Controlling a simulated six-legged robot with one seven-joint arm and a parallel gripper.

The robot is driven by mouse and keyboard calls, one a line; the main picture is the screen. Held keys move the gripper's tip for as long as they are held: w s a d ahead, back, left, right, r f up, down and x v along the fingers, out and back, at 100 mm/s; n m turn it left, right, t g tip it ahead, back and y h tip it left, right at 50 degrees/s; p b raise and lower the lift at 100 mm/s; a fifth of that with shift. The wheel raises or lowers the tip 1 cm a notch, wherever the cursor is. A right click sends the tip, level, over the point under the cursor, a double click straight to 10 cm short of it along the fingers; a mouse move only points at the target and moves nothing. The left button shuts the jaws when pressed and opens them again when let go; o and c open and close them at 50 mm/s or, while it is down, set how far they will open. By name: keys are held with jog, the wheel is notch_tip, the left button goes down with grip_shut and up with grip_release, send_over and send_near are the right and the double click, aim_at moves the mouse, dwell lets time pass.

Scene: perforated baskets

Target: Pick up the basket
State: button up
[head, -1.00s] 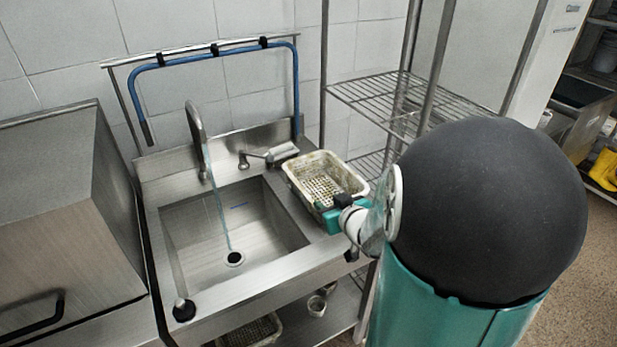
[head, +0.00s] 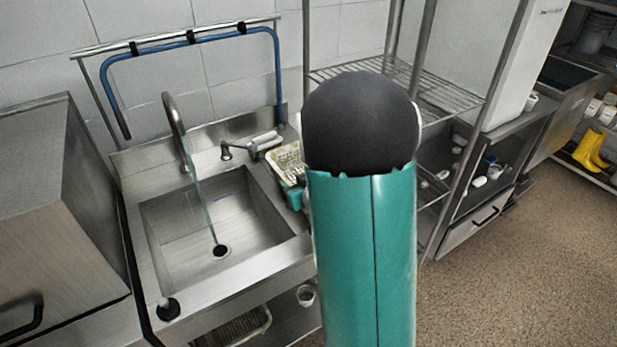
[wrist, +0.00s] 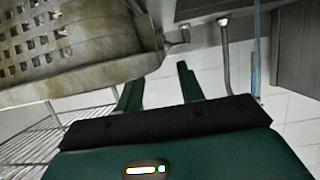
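The basket (head: 285,158) is pale and perforated, with dirty brownish walls. In the head view it sits on the counter right of the sink, its right part hidden behind my arm. In the wrist view, which appears upside down, its wall and holes (wrist: 60,42) fill the upper left. My gripper (wrist: 160,73) has two dark green fingers, spread apart with nothing clearly held. The left fingertip is close to the basket's rim. I cannot tell whether it touches or goes behind the rim. In the head view only a bit of the teal gripper body (head: 293,197) shows beside the basket.
The steel sink (head: 160,262) with running water lies left of the basket, its faucet (head: 172,120) rising behind. A wire shelf rack (head: 440,92) stands at the right. Another basket (head: 238,328) is under the sink. Open floor (head: 510,270) lies at right.

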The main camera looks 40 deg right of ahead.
aim_at(282, 175)
jog(key=x, duration=0.4)
jog(key=shift+w, duration=0.25)
grip_shut()
jog(key=shift+r, duration=0.1)
